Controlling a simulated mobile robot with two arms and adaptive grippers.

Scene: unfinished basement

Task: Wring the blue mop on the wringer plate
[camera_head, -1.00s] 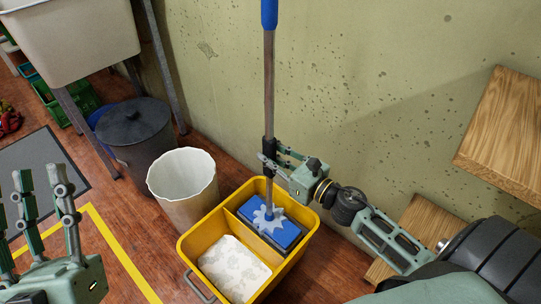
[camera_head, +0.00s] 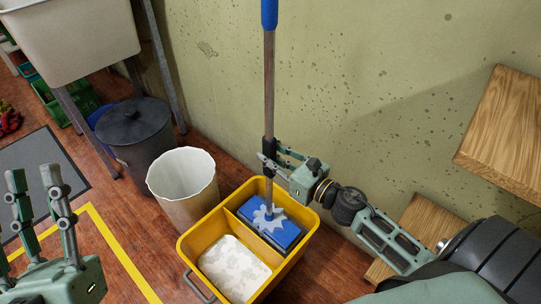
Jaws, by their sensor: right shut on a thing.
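The blue mop has a long upright handle (camera_head: 268,90) with a blue grip at the top and a flat blue head (camera_head: 270,228) with a pale star-shaped centre. Its head is in the right compartment of the yellow bucket (camera_head: 191,243); what lies under the head is hidden, so I cannot tell whether it touches the wringer plate. My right gripper (camera_head: 269,158) is shut around the lower handle, above the bucket. My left gripper (camera_head: 38,205) is at the lower left with its fingers up, apart and empty.
The left bucket compartment holds a whitish mottled surface (camera_head: 234,268). A cream bin (camera_head: 183,190) stands beside the bucket, with a dark lidded bin (camera_head: 137,130) behind it. The wall (camera_head: 370,90) is close behind the mop. Wooden steps (camera_head: 505,125) are at the right.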

